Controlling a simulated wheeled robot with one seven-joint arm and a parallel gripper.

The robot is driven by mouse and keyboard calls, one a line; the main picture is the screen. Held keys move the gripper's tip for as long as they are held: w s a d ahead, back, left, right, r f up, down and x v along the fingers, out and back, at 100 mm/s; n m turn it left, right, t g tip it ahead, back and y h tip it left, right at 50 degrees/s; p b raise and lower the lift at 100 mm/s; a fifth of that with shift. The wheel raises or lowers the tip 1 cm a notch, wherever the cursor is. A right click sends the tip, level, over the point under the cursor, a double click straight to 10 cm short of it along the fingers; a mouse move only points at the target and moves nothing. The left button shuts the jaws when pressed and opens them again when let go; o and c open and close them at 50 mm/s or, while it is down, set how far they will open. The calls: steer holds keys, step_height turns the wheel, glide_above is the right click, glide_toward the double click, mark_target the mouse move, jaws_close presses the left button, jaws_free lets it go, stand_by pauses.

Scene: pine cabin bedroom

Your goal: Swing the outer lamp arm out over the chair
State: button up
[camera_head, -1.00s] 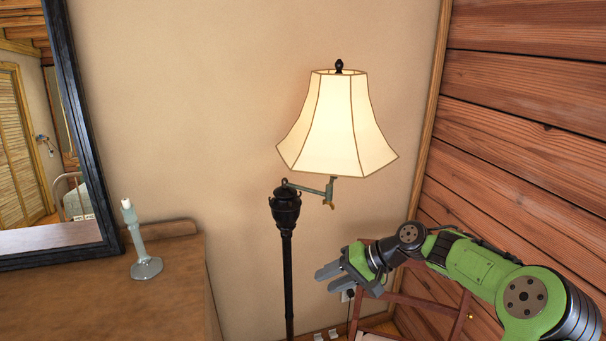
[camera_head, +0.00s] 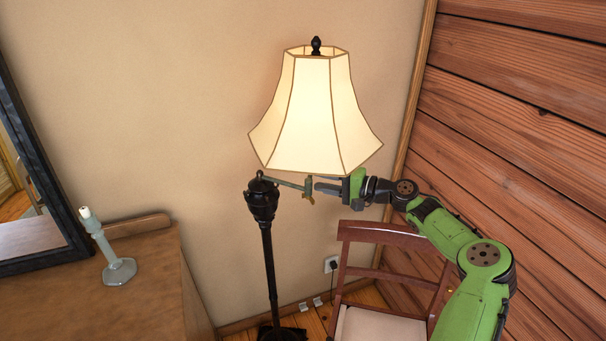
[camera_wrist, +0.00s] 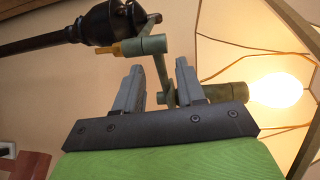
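The floor lamp (camera_head: 268,250) has a black pole and a lit cream shade (camera_head: 316,115). Its grey-green lamp arm (camera_head: 288,183) reaches right from the pole top to a small upright joint below the shade. The wrist view shows the joint (camera_wrist: 151,44) and a thin link (camera_wrist: 163,72) leading toward the bulb. My gripper (camera_head: 316,187) is beside the joint, under the shade's right side. In the wrist view, my gripper (camera_wrist: 158,85) is open, with the thin link seen between its fingers; contact cannot be told. The wooden chair (camera_head: 372,274) stands to the right, below my arm.
A wooden dresser (camera_head: 150,290) with a grey candlestick (camera_head: 117,268) and a dark-framed mirror (camera_head: 45,165) is at the left. The plank wall (camera_head: 520,110) is close on the right.

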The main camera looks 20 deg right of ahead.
steer(key=x, duration=0.6)
steer(key=shift+w+p, duration=0.3)
steer(key=shift+d, duration=0.2)
jaws_close()
steer(key=shift+f, duration=0.1)
